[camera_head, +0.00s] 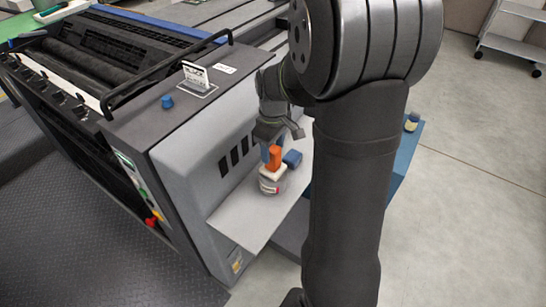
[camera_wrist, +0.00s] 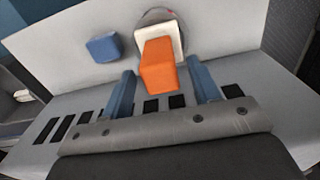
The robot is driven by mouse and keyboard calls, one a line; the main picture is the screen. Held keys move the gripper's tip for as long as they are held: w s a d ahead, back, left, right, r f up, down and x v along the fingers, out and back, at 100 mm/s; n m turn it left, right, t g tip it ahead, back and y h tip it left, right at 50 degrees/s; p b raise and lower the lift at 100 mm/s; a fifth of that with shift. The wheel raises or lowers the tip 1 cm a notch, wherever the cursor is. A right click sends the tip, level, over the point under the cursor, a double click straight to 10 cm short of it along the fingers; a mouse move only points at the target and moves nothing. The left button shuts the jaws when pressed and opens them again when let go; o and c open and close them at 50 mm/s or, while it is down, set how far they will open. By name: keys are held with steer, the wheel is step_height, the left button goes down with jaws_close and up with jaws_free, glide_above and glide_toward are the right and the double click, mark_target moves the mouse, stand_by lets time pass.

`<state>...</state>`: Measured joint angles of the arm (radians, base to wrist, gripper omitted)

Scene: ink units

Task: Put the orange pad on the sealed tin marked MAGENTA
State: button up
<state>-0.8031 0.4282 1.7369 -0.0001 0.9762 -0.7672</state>
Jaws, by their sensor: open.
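The orange pad (camera_head: 274,157) is at the top of a tin (camera_head: 271,186) with a pale label and a reddish band; I cannot read its lettering. In the wrist view the orange pad (camera_wrist: 158,66) overlaps a white square piece (camera_wrist: 169,36) that sits on the round tin (camera_wrist: 152,14). It appears to rest on that white piece, though its contact is hard to see. My gripper (camera_wrist: 161,68) is open, with one blue finger on each side of the orange pad and visible gaps. In the head view my gripper (camera_head: 272,147) is just above and behind the pad.
A blue block (camera_head: 292,158) lies on the grey shelf (camera_head: 238,218) beside the tin. Another blue piece (camera_head: 167,102) and a sign stand (camera_head: 196,77) are on top of the press. The press's slotted side wall rises behind the shelf. A small bottle (camera_head: 412,122) stands at right.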

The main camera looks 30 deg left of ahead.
mark_target(273, 161)
step_height(273, 161, up, 7)
steer(key=shift+r, duration=0.1)
stand_by(0.4)
step_height(273, 161, down, 13)
steer(key=shift+r, duration=0.1)
step_height(273, 161, up, 3)
steer(key=shift+f, duration=0.1)
steer(key=shift+r, duration=0.75)
